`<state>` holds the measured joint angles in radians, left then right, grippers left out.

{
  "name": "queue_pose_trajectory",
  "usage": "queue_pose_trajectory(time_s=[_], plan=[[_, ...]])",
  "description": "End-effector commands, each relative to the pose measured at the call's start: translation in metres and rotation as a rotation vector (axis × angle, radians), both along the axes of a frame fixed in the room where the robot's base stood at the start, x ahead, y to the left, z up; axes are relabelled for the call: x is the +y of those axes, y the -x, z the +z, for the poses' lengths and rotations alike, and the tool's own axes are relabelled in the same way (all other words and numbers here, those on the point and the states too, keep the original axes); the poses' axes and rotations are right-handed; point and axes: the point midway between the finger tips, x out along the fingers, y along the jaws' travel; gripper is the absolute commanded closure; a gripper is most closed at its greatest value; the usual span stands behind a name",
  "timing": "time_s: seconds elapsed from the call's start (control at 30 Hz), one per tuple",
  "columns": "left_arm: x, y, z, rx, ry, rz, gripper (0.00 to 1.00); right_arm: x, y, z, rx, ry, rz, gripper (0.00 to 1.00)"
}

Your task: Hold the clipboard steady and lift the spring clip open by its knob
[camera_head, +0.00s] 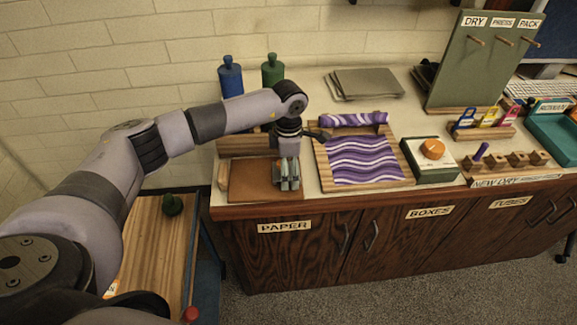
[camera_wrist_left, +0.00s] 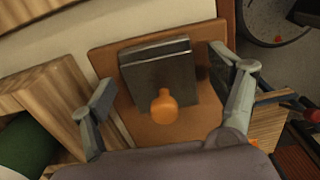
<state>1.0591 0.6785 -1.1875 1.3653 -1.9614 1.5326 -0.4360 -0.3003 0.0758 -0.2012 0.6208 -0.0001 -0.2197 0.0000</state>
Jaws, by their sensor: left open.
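The clipboard is a brown board (camera_head: 248,182) lying flat at the left front of the counter, and it also shows in the left wrist view (camera_wrist_left: 105,62). Its spring clip (camera_wrist_left: 158,68) is a dark grey plate with an orange knob (camera_wrist_left: 163,107) at its near edge. In the head view my gripper hides the clip and knob. My left gripper (camera_head: 287,174) is above the right part of the board. In the left wrist view it is open (camera_wrist_left: 162,72), with one finger on each side of the clip and nothing between them gripped. My right gripper is not in view.
A wooden tray with purple marbled paper (camera_head: 362,160) lies right of the board. Blue (camera_head: 230,78) and green (camera_head: 272,70) bottles stand behind my forearm. A box with an orange knob (camera_head: 432,150) stands further right. A lower wooden cart (camera_head: 155,235) is at the left.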

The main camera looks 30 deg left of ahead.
Motion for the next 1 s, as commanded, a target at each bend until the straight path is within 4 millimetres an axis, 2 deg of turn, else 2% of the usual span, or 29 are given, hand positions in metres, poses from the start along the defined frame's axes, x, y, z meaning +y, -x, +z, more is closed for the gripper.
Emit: queue_pose_trajectory(time_s=[0.17,1.0], plan=[[0.0000,0.0000,0.0000,0.000,0.000,0.000,0.19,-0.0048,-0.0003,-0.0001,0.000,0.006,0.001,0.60],[0.0002,0.0000,0.0005,0.000,0.000,0.000,0.75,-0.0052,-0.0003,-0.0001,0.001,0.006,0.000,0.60]])
